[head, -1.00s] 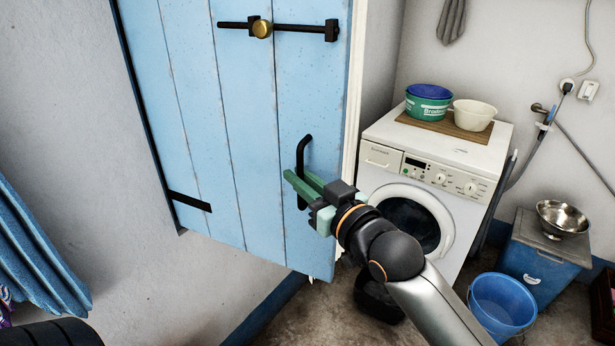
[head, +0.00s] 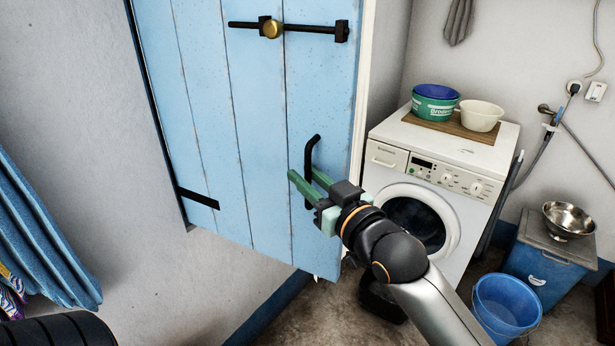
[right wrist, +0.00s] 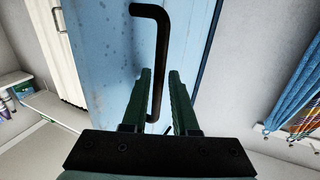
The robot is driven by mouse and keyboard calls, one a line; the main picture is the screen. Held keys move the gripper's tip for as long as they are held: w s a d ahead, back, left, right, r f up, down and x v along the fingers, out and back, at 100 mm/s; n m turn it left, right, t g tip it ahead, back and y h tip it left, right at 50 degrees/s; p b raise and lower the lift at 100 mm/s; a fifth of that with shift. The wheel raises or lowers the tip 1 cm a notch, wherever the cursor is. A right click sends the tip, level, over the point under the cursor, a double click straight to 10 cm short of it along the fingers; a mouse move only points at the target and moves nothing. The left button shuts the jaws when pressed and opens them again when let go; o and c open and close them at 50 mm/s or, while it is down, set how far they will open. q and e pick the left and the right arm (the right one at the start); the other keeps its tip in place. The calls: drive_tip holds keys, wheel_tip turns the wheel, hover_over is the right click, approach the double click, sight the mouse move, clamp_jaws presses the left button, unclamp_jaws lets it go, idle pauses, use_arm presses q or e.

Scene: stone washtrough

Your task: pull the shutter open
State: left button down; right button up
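The shutter (head: 260,150) is a tall light-blue plank panel at the left middle of the head view. A black bar handle (head: 309,160) stands upright near its right edge. My right gripper (head: 305,181) has its green fingers at the lower part of the handle. In the right wrist view the handle (right wrist: 162,50) runs down between the two fingers (right wrist: 160,78). They are apart, with a visible gap on the right side of the bar, so the gripper looks open around it. Contact with the left finger is unclear. My left gripper is out of view.
A black bolt with a brass knob (head: 271,28) crosses the shutter's top. A washing machine (head: 440,165) with tubs on it stands right of the shutter. A blue bucket (head: 505,306) and a blue box (head: 545,260) are further right. Blue cloth (head: 45,250) hangs at left.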

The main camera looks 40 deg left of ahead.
drive_tip(key=b+v, duration=0.1)
drive_tip(key=v, duration=1.1)
drive_tip(key=shift+d+b, duration=0.25)
drive_tip(key=shift+b, duration=0.15)
